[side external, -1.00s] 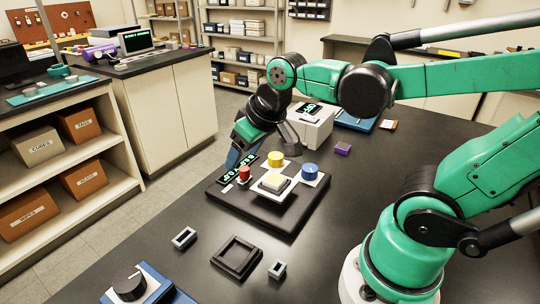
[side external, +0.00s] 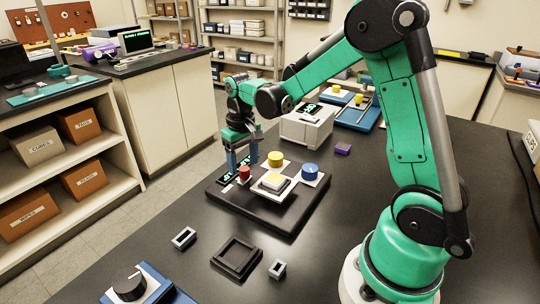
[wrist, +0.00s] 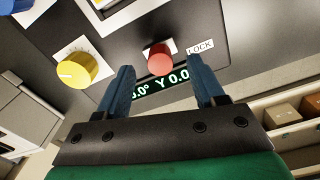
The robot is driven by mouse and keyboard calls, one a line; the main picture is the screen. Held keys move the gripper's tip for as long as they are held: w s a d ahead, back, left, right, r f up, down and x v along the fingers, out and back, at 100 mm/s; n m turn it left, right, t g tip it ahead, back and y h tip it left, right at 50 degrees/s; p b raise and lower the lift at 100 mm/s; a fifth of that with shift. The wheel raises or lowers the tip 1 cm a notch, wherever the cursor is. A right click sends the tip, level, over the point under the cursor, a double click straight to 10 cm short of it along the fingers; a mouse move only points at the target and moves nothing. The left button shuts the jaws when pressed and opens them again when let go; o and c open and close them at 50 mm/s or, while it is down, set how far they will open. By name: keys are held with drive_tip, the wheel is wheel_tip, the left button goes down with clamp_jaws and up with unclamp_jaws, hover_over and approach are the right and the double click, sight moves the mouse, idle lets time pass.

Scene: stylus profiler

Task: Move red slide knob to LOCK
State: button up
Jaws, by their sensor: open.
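The red slide knob (side external: 244,173) stands on the black profiler base (side external: 290,222), at its left side in the side external view. In the wrist view the red knob (wrist: 159,59) lies ahead of and between my fingers, with a white LOCK label (wrist: 200,47) just to its right. My gripper (wrist: 163,88) has its two blue fingers apart and nothing between them is gripped. In the side external view my gripper (side external: 240,160) points down at the knob, close to it. Whether a finger touches the knob cannot be told.
A green-lit display (wrist: 165,86) lies beside the knob. A white box (side external: 307,128) stands behind.

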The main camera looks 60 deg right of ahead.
drive_tip(key=shift+f, duration=0.95)
clamp_jaws()
idle(0.7)
